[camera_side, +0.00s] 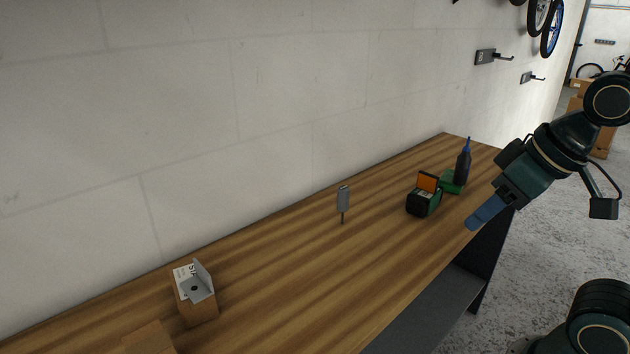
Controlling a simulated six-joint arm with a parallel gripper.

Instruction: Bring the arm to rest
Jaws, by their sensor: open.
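My gripper (472,226) is at the right, in front of the bench's right front edge, with blue fingers pointing down and to the left. From this side the fingers overlap, and nothing shows between them. It is apart from everything on the wooden bench (330,270). A dark green box with an orange lid part (423,202) stands on the bench to the left of the fingers.
A dark bottle with a blue nozzle (462,168) stands by a green item (450,183) near the bench's far end. A small grey upright piece (343,200) stands mid-bench. An open carton (197,302) is at the front left. The middle is mostly clear.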

